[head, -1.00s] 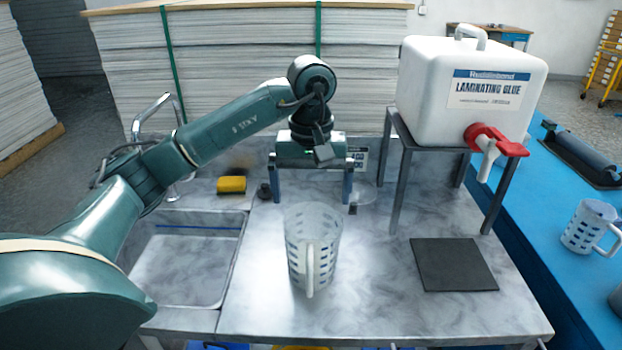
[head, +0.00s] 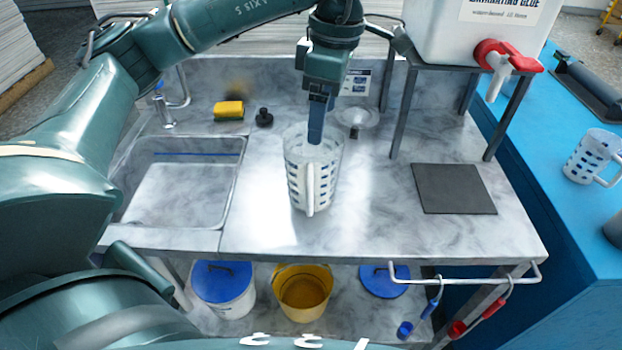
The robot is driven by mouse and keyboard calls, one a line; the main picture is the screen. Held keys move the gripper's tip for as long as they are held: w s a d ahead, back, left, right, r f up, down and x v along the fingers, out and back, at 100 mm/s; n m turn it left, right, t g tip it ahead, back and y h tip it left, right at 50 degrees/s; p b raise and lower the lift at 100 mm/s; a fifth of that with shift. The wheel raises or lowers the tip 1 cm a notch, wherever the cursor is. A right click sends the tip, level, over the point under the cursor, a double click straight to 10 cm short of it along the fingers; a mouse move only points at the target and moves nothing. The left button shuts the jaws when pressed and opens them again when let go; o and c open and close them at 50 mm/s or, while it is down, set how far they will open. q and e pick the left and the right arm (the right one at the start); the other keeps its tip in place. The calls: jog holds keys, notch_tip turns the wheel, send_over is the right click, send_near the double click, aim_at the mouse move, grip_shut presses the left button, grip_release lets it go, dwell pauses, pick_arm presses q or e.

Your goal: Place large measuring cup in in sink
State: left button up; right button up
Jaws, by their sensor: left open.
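The large measuring cup (head: 297,185), clear with blue marks and a pale handle toward me, stands upright on the marbled counter. My left gripper (head: 317,125) points down at the cup, with its visible finger overlapping the cup's rim in the picture. It is open; the other finger is hidden behind the visible one, and I cannot tell whether either touches the cup. The sink (head: 180,195) is an empty basin at the counter's left, left of the cup. My right gripper is not in view.
A yellow sponge (head: 229,110), a black knob-like item (head: 264,117) and a clear funnel (head: 356,118) lie behind the cup. A metal stand (head: 399,105) holds the glue tank (head: 430,30). A dark mat (head: 453,188) lies right. Another cup (head: 590,155) stands on the blue table.

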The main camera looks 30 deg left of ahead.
aim_at(312, 170)
pick_arm(q)
jog(key=shift+s+a+f+n+b, duration=0.2)
jog(key=shift+s+f+n+b, duration=0.15)
jog(key=shift+f, duration=1.85)
jog(key=shift+s+a+f+n+b, duration=0.2)
jog(key=shift+f+n+b, duration=0.2)
jog(key=shift+f, duration=1.8)
jog(key=shift+s+a+f+n+b, duration=0.15)
jog(key=shift+s+f+n+b, duration=0.25)
jog(key=shift+f, duration=1.8)
jog(key=shift+w, duration=0.1)
jog(key=shift+c, duration=0.3)
jog(key=shift+r, duration=0.1)
grip_shut()
